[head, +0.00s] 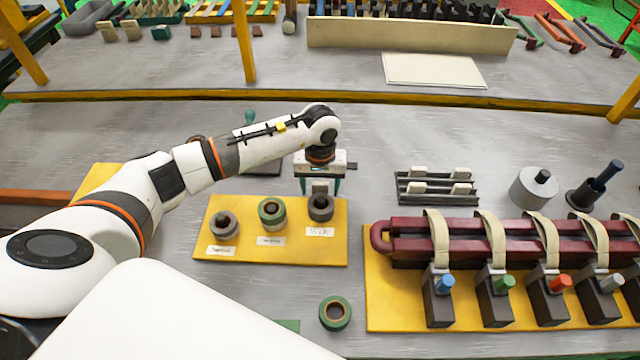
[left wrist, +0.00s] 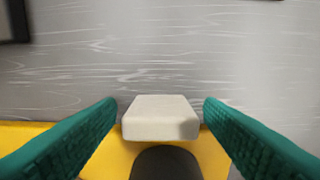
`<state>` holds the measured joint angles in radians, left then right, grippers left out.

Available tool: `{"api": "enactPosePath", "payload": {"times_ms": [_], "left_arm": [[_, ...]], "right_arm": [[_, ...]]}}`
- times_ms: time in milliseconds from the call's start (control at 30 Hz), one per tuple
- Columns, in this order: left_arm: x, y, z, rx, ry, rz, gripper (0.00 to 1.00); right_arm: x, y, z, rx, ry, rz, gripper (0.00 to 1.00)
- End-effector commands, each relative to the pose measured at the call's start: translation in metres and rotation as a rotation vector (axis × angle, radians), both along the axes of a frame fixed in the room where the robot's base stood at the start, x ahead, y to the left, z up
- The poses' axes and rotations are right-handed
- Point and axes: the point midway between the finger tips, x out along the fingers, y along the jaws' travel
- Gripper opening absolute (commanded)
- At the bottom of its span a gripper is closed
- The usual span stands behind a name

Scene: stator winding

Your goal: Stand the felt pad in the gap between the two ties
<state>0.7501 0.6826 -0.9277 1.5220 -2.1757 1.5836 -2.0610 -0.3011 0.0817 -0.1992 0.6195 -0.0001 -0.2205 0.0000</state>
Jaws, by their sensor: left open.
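A pale block, which looks like the felt pad (left wrist: 160,118), sits between the green fingers of my left gripper (head: 320,184) in the left wrist view. Narrow gaps show between it and both fingertips. A dark rounded thing shows just below it there. In the head view my left gripper points down just behind the dark roll (head: 320,208) on the yellow board, with its fingers apart. Beige ties, such as the leftmost tie (head: 436,235) and its neighbour (head: 492,237), loop over the dark red coil (head: 465,228) at the right. My right gripper is out of view.
The yellow board (head: 290,252) also holds two other rolls and labels. A slotted rack (head: 437,187) with several pale blocks, a grey cylinder (head: 534,187) and a dark stand (head: 590,192) stand behind the coil. A green-rimmed ring (head: 335,313) lies in front. Bare table lies between rack and board.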

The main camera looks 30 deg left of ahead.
Motion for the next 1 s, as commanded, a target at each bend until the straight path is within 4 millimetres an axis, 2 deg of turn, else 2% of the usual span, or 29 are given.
{"api": "enactPosePath", "payload": {"times_ms": [233,500,567,833,1000], "left_arm": [[0.0,0.0,-0.002,0.0,-0.001,0.0,0.6],[0.0,0.0,-0.001,0.0,-0.001,0.0,0.16],[0.0,0.0,-0.001,0.0,-0.001,0.0,0.11],[0.001,0.0,0.005,0.0,-0.004,-0.001,0.11],[0.002,0.001,0.032,0.0,-0.008,-0.001,0.11]], "right_arm": [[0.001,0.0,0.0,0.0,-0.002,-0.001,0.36],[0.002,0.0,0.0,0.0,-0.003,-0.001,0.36],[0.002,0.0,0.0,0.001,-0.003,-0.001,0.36],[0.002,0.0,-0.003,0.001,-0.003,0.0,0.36],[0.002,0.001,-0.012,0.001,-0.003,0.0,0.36]]}}
